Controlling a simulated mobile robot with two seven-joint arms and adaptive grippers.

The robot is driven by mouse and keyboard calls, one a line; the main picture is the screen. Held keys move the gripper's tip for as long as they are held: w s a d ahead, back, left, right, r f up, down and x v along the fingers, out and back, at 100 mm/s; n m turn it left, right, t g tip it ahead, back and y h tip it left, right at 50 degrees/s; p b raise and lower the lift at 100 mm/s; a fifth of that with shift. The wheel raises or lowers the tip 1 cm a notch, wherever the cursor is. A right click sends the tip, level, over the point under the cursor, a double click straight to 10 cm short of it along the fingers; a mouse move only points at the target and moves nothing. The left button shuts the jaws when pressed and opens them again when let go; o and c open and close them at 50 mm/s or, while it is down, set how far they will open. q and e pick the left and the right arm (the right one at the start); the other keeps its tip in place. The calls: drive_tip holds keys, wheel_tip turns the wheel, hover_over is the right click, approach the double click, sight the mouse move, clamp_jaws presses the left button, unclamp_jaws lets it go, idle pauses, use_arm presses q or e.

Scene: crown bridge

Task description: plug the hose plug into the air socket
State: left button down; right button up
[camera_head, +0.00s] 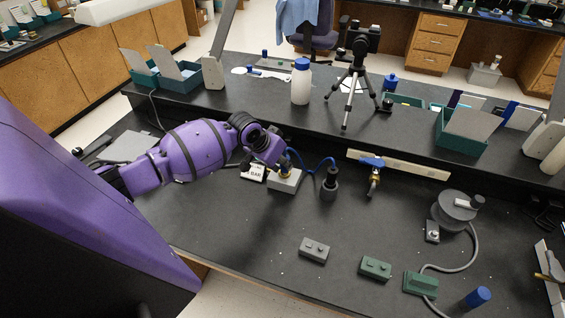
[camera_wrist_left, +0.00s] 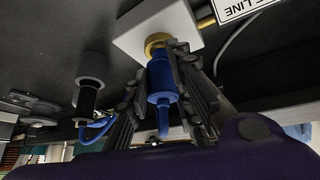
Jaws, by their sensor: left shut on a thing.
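The air socket is a brass ring (camera_wrist_left: 156,41) on the face of a pale grey block (camera_wrist_left: 165,22) in the left wrist view. The block (camera_head: 286,181) also shows in the head view, just below my left gripper (camera_head: 277,158). My left gripper, in the left wrist view (camera_wrist_left: 166,72), is shut around the blue hose plug (camera_wrist_left: 160,84). The plug is in line with the brass ring and its front end meets it; how deep it sits I cannot tell. A blue hose (camera_head: 320,164) runs from the plug toward a dark post. My right gripper is out of view.
The dark post (camera_head: 329,187) stands right of the block. A white label (camera_head: 253,173) is left of it. A blue-handled valve (camera_head: 373,170) is further right. Small grey (camera_head: 314,249) and green (camera_head: 375,267) boxes lie in front. A raised shelf edge runs behind.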

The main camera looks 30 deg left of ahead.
use_arm(q)
drive_tip(key=shift+f, duration=0.3)
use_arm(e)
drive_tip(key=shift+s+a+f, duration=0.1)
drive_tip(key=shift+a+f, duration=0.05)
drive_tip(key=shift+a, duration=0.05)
use_arm(q)
drive_tip(key=shift+f, duration=0.35)
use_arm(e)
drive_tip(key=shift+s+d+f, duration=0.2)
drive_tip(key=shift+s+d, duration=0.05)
use_arm(q)
drive_tip(key=shift+s+f, duration=0.2)
drive_tip(key=shift+f, duration=0.15)
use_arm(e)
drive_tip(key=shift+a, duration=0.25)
use_arm(q)
drive_tip(key=shift+r, duration=0.1)
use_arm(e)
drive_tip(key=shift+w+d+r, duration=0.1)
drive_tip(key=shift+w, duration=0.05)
use_arm(q)
drive_tip(key=shift+w+r, duration=0.15)
drive_tip(key=shift+r, duration=0.55)
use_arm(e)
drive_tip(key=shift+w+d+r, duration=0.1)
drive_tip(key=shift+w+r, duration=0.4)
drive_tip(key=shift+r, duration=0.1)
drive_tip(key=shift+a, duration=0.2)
